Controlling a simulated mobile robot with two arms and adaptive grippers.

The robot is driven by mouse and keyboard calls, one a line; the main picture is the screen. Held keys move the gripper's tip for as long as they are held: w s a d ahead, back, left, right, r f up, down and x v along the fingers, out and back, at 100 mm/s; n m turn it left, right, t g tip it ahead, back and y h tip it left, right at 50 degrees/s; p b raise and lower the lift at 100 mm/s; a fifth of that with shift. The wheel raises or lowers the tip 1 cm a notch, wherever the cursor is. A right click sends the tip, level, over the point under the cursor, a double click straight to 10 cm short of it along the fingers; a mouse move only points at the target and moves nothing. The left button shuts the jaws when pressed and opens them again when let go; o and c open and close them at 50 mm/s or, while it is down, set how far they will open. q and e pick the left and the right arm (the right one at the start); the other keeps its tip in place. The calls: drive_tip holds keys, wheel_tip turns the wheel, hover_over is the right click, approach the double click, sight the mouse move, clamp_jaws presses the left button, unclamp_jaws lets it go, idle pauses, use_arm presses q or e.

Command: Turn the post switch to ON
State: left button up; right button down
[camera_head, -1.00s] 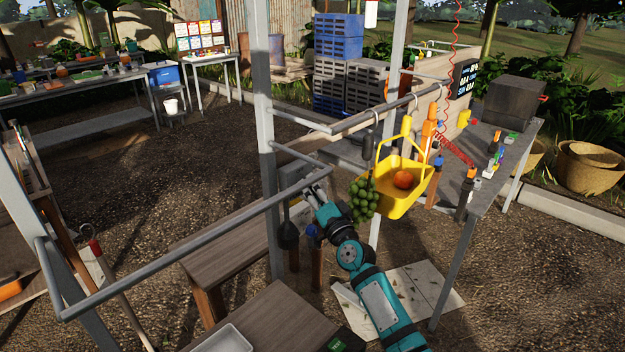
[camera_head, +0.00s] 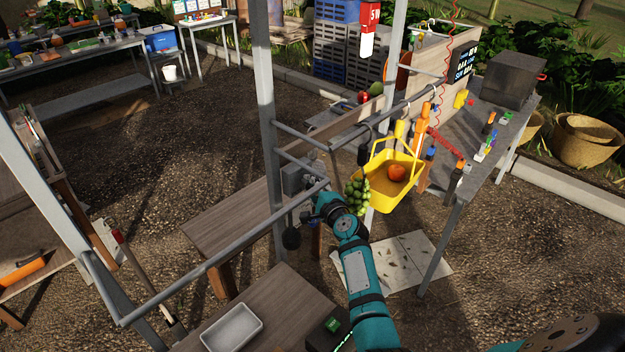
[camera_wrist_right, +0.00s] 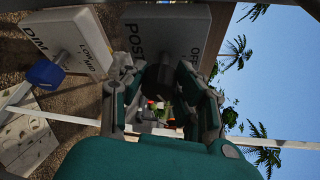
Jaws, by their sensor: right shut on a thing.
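The post switch is a grey box (camera_wrist_right: 185,32) marked POST and OFF in the right wrist view, with a dark knob (camera_wrist_right: 158,80) on its face. A grey box on the metal post (camera_head: 293,178) in the head view appears to be the same switch. My right gripper (camera_wrist_right: 160,95) is shut on the knob, with one finger on each side of it. In the head view this gripper (camera_head: 308,212) is beside the post, partly hidden by its own wrist. The fingers hide part of the knob, so its exact angle is unclear. My left gripper is not in view.
A second box (camera_wrist_right: 65,40), marked DIM, with a blue knob (camera_wrist_right: 45,73), is close by. Green grapes (camera_head: 356,195) and a yellow basket (camera_head: 402,190) holding an orange fruit hang right of my wrist. Metal rails (camera_head: 225,255) cross near the arm.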

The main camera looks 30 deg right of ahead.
drive_tip(key=m+g+y, duration=0.1)
drive_tip(key=m, duration=0.2)
drive_tip(key=shift+f+m+g, duration=0.1)
drive_tip(key=shift+m+g, duration=0.2)
drive_tip(key=shift+m, duration=0.1)
drive_tip(key=shift+y, duration=0.3)
